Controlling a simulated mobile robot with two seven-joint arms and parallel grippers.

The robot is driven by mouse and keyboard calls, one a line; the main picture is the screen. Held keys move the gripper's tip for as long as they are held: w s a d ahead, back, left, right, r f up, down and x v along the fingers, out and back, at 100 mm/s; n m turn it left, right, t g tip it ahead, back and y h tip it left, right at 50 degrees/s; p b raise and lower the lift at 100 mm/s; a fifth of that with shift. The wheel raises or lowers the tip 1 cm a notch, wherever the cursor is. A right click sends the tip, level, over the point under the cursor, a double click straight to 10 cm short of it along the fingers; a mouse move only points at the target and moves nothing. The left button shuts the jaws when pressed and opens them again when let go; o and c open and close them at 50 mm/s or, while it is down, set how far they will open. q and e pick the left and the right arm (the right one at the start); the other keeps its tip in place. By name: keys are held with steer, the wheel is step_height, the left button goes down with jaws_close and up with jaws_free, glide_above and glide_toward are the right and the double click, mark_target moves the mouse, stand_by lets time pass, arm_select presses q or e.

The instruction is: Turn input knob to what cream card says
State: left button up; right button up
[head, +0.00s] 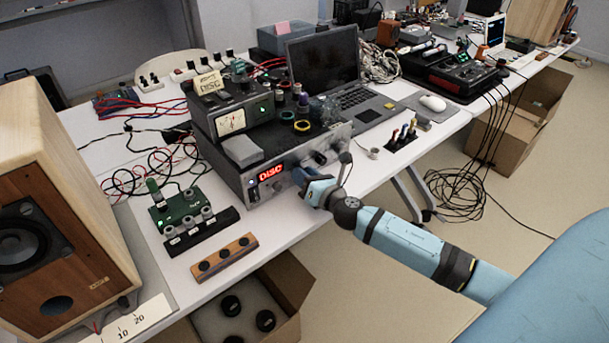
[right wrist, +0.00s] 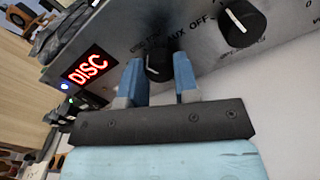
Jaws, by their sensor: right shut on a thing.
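The cream card (head: 209,83) stands on a meter box and reads "DISC". The silver amplifier (right wrist: 118,42) below has a red display (head: 271,172) reading "DISC"; the display also shows in the right wrist view (right wrist: 88,66). The black input knob (right wrist: 158,68) is on the front panel, with small printed labels around it, partly hidden. My right gripper (right wrist: 160,62) is shut on this knob, one finger on each side; in the head view the gripper (head: 306,182) hides the knob. My left gripper is not in view.
Another black knob (right wrist: 240,24) with a white pointer sits close beside the input knob. A laptop (head: 325,60) stands behind the amplifier. A wooden speaker (head: 75,200) is at left. A green board (head: 180,208) and wooden strip (head: 224,259) lie in front.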

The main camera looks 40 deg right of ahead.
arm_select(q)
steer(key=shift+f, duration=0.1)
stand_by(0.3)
arm_select(e)
steer(key=o, duration=0.9)
arm_select(q)
steer(key=shift+b, duration=0.45)
arm_select(e)
steer(key=shift+s+d, duration=0.2)
steer(key=shift+s, duration=2.1)
steer(key=shift+s+d, duration=0.15)
steer(key=shift+s, duration=2.15)
steer(key=shift+s+d, duration=0.2)
steer(key=shift+s, duration=2.1)
